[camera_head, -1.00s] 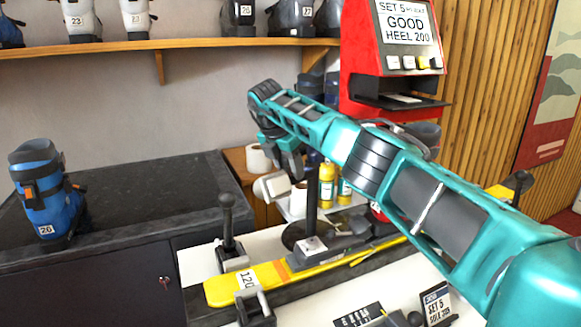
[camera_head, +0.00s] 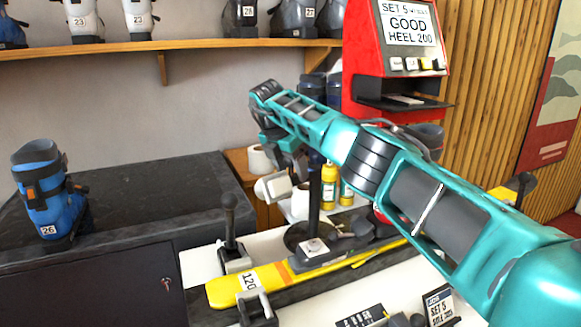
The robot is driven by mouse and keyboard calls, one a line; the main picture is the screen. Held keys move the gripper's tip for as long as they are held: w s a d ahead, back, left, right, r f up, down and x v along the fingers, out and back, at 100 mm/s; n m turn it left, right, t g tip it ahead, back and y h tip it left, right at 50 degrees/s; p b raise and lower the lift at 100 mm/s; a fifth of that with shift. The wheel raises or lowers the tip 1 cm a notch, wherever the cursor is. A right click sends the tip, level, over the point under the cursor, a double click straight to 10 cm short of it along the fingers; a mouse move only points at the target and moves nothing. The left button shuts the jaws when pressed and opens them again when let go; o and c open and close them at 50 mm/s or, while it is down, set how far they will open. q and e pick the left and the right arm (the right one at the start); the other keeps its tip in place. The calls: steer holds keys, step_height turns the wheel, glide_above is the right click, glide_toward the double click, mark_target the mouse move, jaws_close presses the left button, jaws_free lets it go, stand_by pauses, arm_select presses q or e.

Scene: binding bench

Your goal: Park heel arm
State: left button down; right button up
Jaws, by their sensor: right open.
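A dark upright post (camera_head: 314,203) stands on a round base behind the yellow ski (camera_head: 232,288); it may belong to the heel arm. A pale grey block (camera_head: 273,187) shows left of the post, near its top; I cannot tell whether they are joined. My right arm reaches in from the lower right, and its wrist bends down at the far end. My right gripper (camera_head: 291,155) is open above and beside the block and the post. Its fingertips are partly hidden, and I see no clear contact. My left gripper is not in view.
A red machine (camera_head: 362,55) reads "GOOD HEEL 200". Yellow bottles (camera_head: 329,186) stand behind the post. A blue boot (camera_head: 45,190) stands on the dark counter (camera_head: 135,190), otherwise clear. A boot shelf (camera_head: 165,53) runs above.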

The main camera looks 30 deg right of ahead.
steer(key=v, duration=1.3)
steer(key=shift+c, duration=0.4)
